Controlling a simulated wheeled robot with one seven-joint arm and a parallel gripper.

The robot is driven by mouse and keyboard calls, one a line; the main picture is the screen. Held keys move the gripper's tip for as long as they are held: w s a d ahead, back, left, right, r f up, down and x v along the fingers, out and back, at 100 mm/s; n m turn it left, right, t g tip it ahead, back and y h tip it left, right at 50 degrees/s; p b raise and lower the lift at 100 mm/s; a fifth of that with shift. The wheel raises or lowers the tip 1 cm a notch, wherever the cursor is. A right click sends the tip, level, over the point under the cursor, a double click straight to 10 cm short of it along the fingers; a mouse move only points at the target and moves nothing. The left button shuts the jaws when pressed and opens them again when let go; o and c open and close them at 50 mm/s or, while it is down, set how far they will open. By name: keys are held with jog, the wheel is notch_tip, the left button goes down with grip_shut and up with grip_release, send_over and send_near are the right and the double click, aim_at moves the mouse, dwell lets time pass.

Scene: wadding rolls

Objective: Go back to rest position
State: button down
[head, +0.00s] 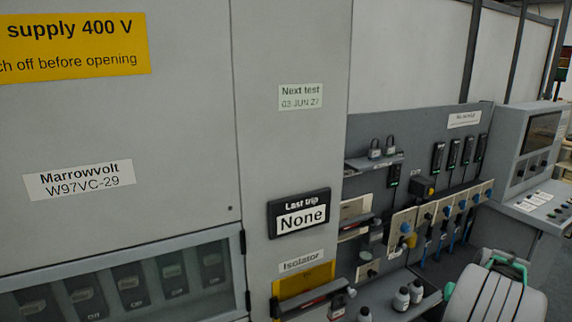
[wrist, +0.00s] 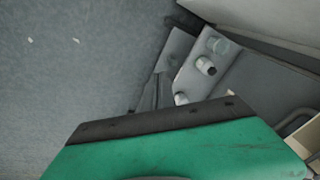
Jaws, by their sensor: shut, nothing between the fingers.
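My gripper (wrist: 158,120) shows across the bottom of the wrist view as a green body with a dark front edge. It is shut, with nothing seen held in it. In the head view, a white, rounded part of my arm with green bands stands at the lower right, in front of the workstation. My gripper cannot be made out clearly there.
A grey electrical cabinet (head: 180,120) fills the left and middle of the head view. A grey tool panel (head: 425,150) and a sloped console (head: 525,150) stand at right. Small bottles (head: 401,299) sit on a low shelf.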

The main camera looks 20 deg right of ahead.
jog(key=s+a+r+n+g+b, duration=0.1)
jog(key=a, duration=1.6)
jog(key=s+a+r+n+g+b, duration=0.1)
jog(key=s+a, duration=0.1)
jog(key=a, duration=1.5)
jog(key=w+a+r+n+t+b, duration=0.1)
jog(key=a+r+n, duration=0.3)
jog(key=a, duration=0.5)
jog(key=w+a+r+n+t+b, duration=0.1)
jog(key=w+a+r+n+t, duration=0.2)
jog(key=a, duration=0.6)
jog(key=shift+w+a+r+n, duration=0.15)
jog(key=shift+w+r+n, duration=0.25)
jog(key=shift+w+r, duration=0.4)
